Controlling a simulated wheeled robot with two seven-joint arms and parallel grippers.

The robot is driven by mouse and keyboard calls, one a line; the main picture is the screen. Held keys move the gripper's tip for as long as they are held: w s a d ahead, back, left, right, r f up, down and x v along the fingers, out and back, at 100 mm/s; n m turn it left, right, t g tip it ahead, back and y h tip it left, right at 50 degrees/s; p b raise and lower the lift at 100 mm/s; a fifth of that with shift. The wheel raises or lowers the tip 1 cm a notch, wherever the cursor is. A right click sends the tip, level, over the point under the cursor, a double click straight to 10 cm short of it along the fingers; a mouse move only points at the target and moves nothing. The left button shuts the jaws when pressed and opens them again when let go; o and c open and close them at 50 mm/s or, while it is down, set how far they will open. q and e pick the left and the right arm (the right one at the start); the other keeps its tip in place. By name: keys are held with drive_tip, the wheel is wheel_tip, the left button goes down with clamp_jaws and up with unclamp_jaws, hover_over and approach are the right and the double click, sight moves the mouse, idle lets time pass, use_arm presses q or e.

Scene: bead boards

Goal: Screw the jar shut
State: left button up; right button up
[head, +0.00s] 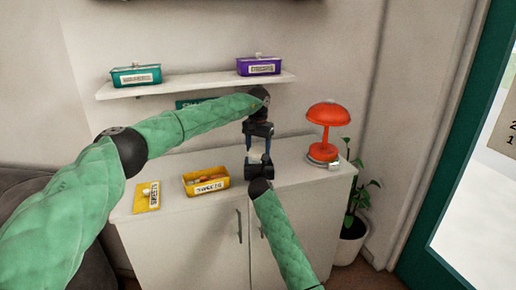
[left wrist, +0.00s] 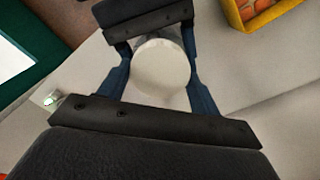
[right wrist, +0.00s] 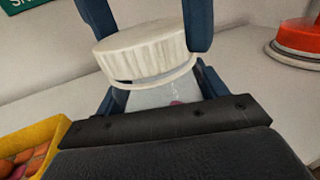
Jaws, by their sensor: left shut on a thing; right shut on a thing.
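The jar (right wrist: 168,97) is clear, with something reddish inside, and stands between my grippers above the cabinet top. Its white ribbed lid (right wrist: 147,48) sits on its mouth, with a narrow dark gap under the rim at left; I cannot tell how tight it is. In the left wrist view the lid (left wrist: 162,67) shows as a round white disc. My left gripper (head: 259,150) comes from above, shut on the lid. My right gripper (head: 258,166) comes from the front and below, shut on the jar body. In the head view the grippers mostly hide the jar.
A yellow sweets box (head: 206,184) stands open on the white cabinet (head: 180,240), its yellow lid (head: 147,198) to the left. A red lamp (head: 328,115) stands at right. A shelf (head: 200,84) above holds a teal box (head: 136,76) and a purple box (head: 258,67).

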use_arm(q)
drive_tip(key=shift+w+a+r, duration=0.1)
drive_tip(key=shift+a, duration=0.05)
drive_tip(key=o, duration=0.9)
drive_tip(key=shift+o, duration=0.2)
drive_tip(key=shift+r, duration=2.2)
drive_tip(key=shift+c, duration=0.4)
